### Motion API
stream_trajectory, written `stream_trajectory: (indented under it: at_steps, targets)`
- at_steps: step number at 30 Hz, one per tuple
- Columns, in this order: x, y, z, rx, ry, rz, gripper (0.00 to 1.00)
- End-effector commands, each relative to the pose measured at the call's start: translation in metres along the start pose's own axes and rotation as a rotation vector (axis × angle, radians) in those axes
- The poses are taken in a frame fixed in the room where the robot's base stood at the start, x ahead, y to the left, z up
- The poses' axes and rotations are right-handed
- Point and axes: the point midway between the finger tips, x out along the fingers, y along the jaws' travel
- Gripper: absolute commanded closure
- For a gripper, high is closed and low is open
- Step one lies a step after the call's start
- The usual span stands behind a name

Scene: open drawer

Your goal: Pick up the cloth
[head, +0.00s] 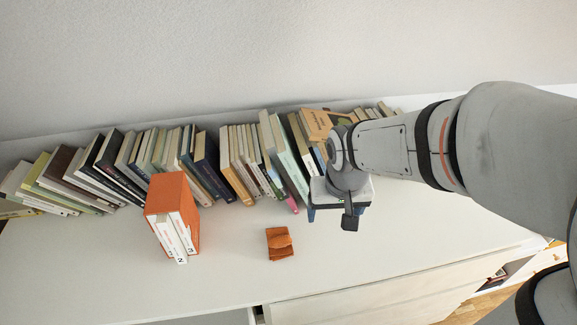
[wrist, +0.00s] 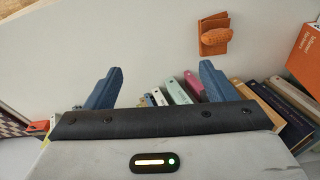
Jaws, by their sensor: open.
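The cloth (head: 280,243) looks like a small folded orange-brown piece with a brighter rounded part on top. It lies on the white cabinet top, right of the orange box in the head view. It also shows at the top right of the wrist view (wrist: 207,45). My gripper (wrist: 161,72) has two blue fingers spread apart with nothing between them. In the head view my gripper (head: 338,210) is above the surface, to the right of the cloth and apart from it; my wrist hides part of the fingers.
A long row of leaning books (head: 150,160) runs along the wall, close to my gripper. An orange box (head: 171,195) with white-spined volumes stands left of the cloth. A drawer (head: 375,300) shows at the front edge.

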Motion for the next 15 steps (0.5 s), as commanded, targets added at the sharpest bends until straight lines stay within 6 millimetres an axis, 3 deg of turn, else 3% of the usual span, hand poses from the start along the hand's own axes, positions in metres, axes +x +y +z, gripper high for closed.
stream_trajectory:
  at_steps: [3, 9, 15]
  targets:
    - [0.028, -0.035, -0.016, -0.048, -0.026, -0.006, 0.22]
    - [0.068, -0.084, -0.029, -0.102, -0.045, -0.013, 0.22]
    - [0.089, -0.109, -0.032, -0.126, -0.052, -0.017, 0.22]
